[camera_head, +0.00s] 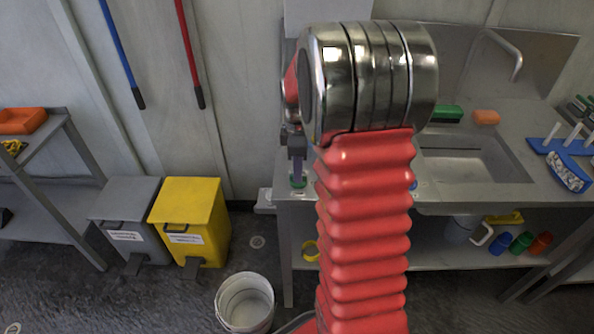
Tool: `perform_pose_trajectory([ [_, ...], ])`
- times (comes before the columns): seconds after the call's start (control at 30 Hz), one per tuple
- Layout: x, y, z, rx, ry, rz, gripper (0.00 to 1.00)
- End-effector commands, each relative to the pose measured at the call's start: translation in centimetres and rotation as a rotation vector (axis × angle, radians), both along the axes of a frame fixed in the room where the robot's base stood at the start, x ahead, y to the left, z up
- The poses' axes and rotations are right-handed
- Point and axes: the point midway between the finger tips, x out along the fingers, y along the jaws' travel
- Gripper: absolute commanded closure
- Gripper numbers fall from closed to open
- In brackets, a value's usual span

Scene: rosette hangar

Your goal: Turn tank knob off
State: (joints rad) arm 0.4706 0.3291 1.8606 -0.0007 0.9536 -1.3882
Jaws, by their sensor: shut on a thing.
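My gripper (297,151) shows only in part, small and dark, just left of my arm's silver wrist and above the left end of the metal sink bench (293,199). I cannot make out a tank or a tank knob in this view. My red arm hides the middle of the bench.
A sink basin (470,160), green sponge (446,113) and orange sponge (486,117) are on the right. A blue rack (565,165) stands beyond. A grey bin (125,213), yellow bin (189,215) and white bucket (245,303) stand on the floor at left.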

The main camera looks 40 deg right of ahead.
Motion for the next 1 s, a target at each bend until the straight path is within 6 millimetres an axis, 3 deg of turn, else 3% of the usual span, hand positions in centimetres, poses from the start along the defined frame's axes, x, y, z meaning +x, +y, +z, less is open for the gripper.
perform_pose_trajectory([
  [0.47, 0.2, -0.17, 0.1, -0.002, -0.007, -0.198, 1.0],
  [1.0, 0.22, -0.23, 0.13, -0.002, -0.008, -0.692, 1.0],
])
